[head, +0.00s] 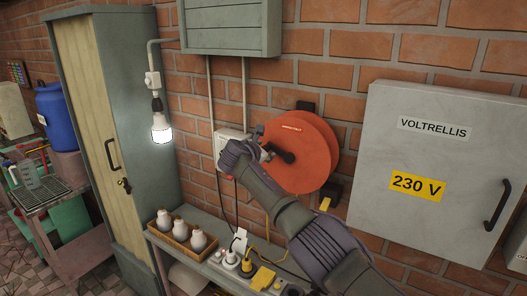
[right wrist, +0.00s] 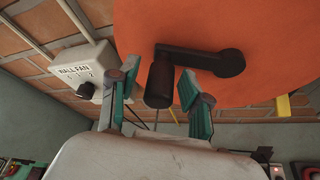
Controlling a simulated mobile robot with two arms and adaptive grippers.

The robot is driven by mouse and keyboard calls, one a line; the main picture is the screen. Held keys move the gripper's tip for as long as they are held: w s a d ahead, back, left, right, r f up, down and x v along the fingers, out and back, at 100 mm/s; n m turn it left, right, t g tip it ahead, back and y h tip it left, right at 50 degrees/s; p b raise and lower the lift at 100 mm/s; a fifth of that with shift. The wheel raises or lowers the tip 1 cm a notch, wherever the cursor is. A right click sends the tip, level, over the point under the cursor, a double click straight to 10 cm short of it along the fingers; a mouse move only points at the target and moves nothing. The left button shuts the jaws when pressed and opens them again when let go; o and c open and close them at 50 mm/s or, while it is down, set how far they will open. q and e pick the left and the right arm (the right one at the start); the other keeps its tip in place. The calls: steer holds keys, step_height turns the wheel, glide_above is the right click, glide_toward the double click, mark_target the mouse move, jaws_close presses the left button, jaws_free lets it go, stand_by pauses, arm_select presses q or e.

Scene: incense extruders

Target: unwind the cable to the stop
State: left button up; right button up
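The orange cable reel (head: 312,142) is mounted on the brick wall, and its disc fills the top right of the right wrist view (right wrist: 265,40). A black crank arm (right wrist: 205,60) on its face ends in a black cylindrical handle (right wrist: 160,82). My right gripper (head: 262,140) is in front of the reel's left side. In the right wrist view its two teal-lined fingers (right wrist: 160,98) stand open, one on each side of the handle, with visible gaps. A yellow piece (head: 325,204) shows below the reel; the wound cable is hidden. My left gripper is not in view.
A box labelled WALL FAN (right wrist: 88,70) with a black knob is close to the reel's left. A grey 230 V cabinet (head: 440,165) is to the right. Below, a bench holds a tray of white bulbs (head: 181,234) and sockets. A lit lamp (head: 161,128) hangs left.

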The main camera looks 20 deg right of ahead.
stand_by(0.3)
steer(key=v, duration=1.2)
